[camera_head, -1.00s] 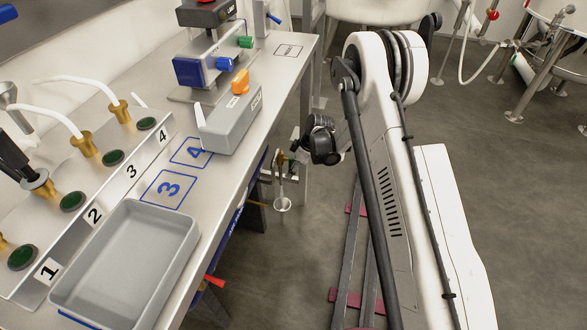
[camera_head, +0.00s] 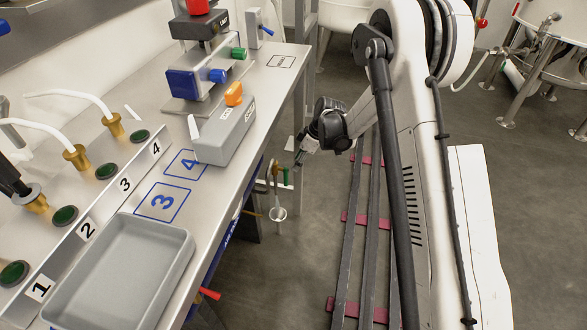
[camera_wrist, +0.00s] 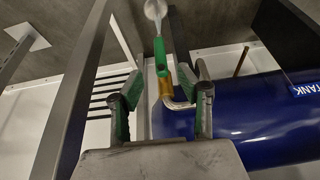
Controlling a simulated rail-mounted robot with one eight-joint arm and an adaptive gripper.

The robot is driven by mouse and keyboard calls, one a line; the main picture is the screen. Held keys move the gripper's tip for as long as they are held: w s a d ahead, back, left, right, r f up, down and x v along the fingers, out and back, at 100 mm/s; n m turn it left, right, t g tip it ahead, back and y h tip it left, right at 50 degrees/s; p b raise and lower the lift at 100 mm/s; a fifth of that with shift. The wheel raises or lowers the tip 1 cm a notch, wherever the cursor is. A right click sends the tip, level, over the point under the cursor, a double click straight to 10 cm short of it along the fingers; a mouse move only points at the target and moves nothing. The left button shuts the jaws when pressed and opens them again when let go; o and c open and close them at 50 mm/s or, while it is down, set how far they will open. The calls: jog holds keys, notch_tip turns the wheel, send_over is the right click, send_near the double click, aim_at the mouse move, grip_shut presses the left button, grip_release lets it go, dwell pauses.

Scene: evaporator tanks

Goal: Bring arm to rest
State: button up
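My gripper (camera_head: 293,172) hangs beside the front edge of the steel bench, below the level of its top, with my arm coming down from the upper right. In the wrist view my gripper (camera_wrist: 167,78) has its two green-padded fingers spread apart. A green handle-like part and a brass elbow (camera_wrist: 172,92) show in the gap between the fingers, seemingly beyond them; neither finger visibly touches them. A pale round end (camera_wrist: 155,9) shows above.
The bench (camera_head: 262,95) carries a grey tray (camera_head: 118,275), a grey device with an orange knob (camera_head: 224,135), and several numbered brass taps. A blue tank (camera_wrist: 235,112) lies under my gripper in the wrist view. Steel legs flank it. Open floor (camera_head: 500,160) lies right of my arm.

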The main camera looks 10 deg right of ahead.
jog(key=shift+s+d+r, duration=0.1)
jog(key=shift+d+r, duration=0.15)
jog(key=shift+r, duration=0.4)
jog(key=s+d+r+m+t+h, duration=0.1)
jog(key=s+r+m, duration=0.1)
jog(key=s+r, duration=0.45)
jog(key=s+d+r+m+t, duration=0.1)
jog(key=s+r+m, duration=0.15)
jog(key=r, duration=0.75)
jog(key=s+d+r+m+t+h, duration=0.1)
jog(key=s+d+r+m, duration=0.1)
jog(key=s+r, duration=0.5)
jog(key=s+d+r+m+t+h, duration=0.1)
jog(key=s+r+m, duration=0.1)
jog(key=s, duration=0.6)
jog(key=s+d+r+m+t, duration=0.1)
jog(key=s+r+m, duration=0.15)
jog(key=s, duration=0.45)
jog(key=s+d+r+m+t+h, duration=0.1)
jog(key=s+d+m, duration=0.15)
jog(key=s, duration=0.55)
notch_tip(320, 180, up, 18)
jog(key=p, duration=1.8)
jog(key=shift+w+a, duration=0.25)
jog(key=shift+a, duration=0.2)
